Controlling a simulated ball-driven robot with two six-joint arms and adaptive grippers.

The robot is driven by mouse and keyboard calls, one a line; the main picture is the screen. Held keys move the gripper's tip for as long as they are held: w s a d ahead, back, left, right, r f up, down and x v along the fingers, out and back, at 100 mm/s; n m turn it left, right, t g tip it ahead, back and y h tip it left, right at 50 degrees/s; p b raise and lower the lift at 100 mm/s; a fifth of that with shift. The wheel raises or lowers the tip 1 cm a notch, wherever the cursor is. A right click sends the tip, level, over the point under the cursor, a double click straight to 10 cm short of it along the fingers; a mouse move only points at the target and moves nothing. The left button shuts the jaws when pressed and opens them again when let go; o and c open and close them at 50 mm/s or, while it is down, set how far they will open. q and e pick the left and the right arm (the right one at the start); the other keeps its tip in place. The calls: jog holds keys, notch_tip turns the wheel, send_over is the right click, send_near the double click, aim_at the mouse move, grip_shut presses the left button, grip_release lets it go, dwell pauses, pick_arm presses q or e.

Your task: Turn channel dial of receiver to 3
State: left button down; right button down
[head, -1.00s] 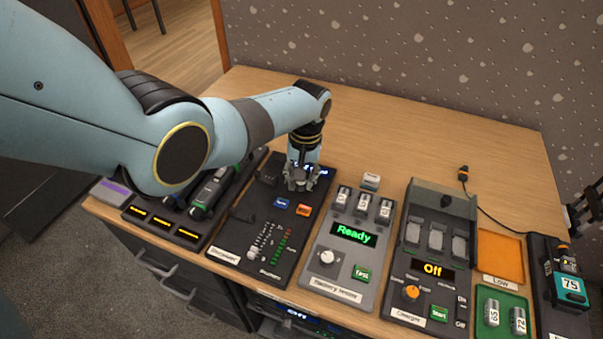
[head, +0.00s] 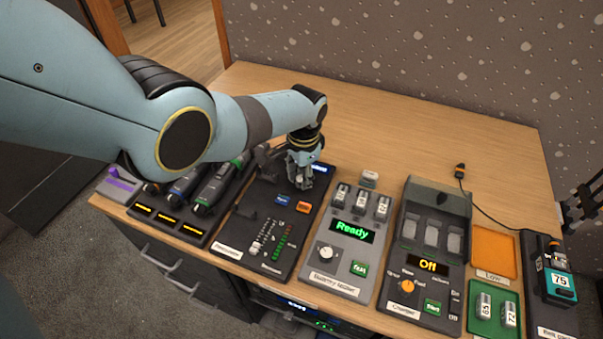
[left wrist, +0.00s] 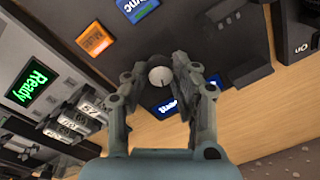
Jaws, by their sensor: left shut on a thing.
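The receiver (head: 262,222) is a dark panel with a blue button, an orange button, a level meter and a slider. My left gripper (head: 300,183) points down over its far end. In the left wrist view my left gripper (left wrist: 160,82) is shut on a pale round channel dial (left wrist: 160,76), with a finger on either side. The blue-lit display (left wrist: 166,107) is beside the dial and partly covered by a finger; I cannot read it. The head view hides the dial behind the fingers. A dark part of my right gripper (head: 580,205) shows at the right edge.
A memory tester (head: 335,277) reading "Ready" stands right of the receiver, then a charger (head: 398,293) reading "Off". A dock with several dark handsets (head: 180,215) stands left. An orange tray (head: 494,253) and green tray (head: 480,325) lie farther right.

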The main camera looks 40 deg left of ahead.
pick_arm(q)
jog(key=shift+m, duration=0.6)
jog(key=c, duration=1.1)
grip_release()
jog(key=r, duration=1.2)
jog(key=shift+s+d, duration=0.2)
jog(key=shift+d, duration=0.1)
jog(key=shift+f, duration=0.1)
